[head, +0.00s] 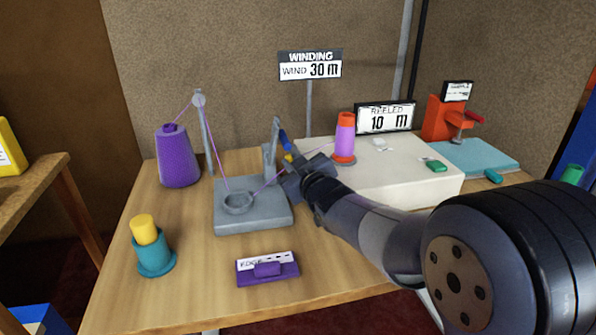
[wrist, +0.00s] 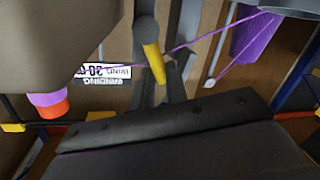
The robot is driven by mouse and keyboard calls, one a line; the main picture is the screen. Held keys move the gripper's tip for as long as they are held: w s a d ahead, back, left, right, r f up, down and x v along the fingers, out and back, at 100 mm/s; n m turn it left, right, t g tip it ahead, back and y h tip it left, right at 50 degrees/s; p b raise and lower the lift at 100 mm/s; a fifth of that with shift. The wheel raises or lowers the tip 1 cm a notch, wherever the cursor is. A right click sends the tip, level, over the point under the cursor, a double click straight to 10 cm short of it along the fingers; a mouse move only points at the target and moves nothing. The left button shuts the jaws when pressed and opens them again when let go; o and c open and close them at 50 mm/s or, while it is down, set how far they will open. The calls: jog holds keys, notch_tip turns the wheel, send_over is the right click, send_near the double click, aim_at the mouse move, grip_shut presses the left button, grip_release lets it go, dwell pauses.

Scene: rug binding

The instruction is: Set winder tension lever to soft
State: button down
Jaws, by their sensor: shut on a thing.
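The tension unit has a grey base (head: 262,219) with a round cup and a grey upright (head: 269,160) at its back right. A small lever with blue and yellow parts shows beside the upright. In the wrist view the lever is a yellow rod (wrist: 153,62) running from a grey round part down between my fingers. My gripper (head: 297,170) is at the right of the upright, shut on the lever's end; in the wrist view my gripper (wrist: 163,84) is around the yellow tip. No soft or firm marking is readable. My fingers partly hide the lever in the head view.
Purple yarn runs from a purple cone (head: 178,160) past the unit to a purple spool (head: 345,138) on the white winder (head: 400,178). A sign (head: 310,66) reads wind 30 m; a display (head: 385,118) reads 10 m.

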jog(key=shift+s+a+f+n+b, duration=0.1)
jog(key=shift+a+f+n+b, duration=0.25)
jog(key=shift+n+b, duration=0.65)
jog(key=shift+r, duration=0.15)
jog(key=c, duration=1.4)
grip_release()
jog(key=shift+a, duration=0.1)
jog(key=p+v, duration=0.1)
jog(key=v, duration=1)
jog(key=shift+p, duration=0.4)
jog(key=shift+a+r, duration=0.15)
